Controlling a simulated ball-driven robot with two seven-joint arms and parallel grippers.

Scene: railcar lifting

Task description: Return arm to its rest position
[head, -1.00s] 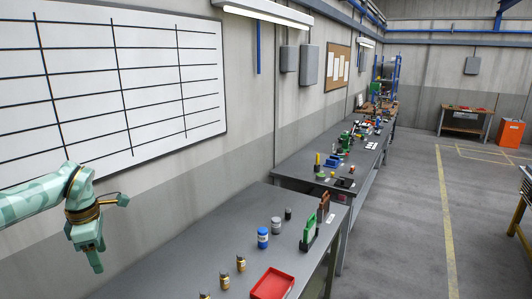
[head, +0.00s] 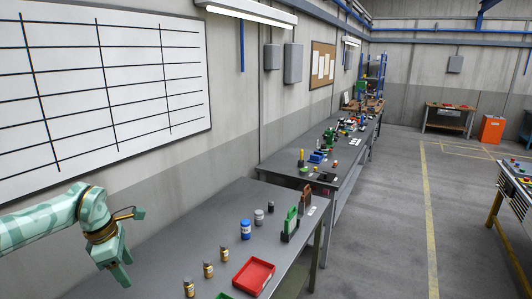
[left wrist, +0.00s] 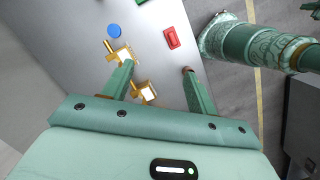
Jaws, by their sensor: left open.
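My left gripper (head: 122,276) is at the lower left of the head view, pointing down, left of the near grey table's bottles and tray. In the left wrist view its two green fingers (left wrist: 158,82) are spread apart with nothing held between them.
The near grey table (head: 190,232) holds a red tray (head: 254,277), a blue bottle (head: 246,229), gold bottles (head: 208,269) and a green-handled item (head: 290,222). A whiteboard (head: 110,80) hangs on the left wall. Open floor (head: 385,230) lies right of the tables.

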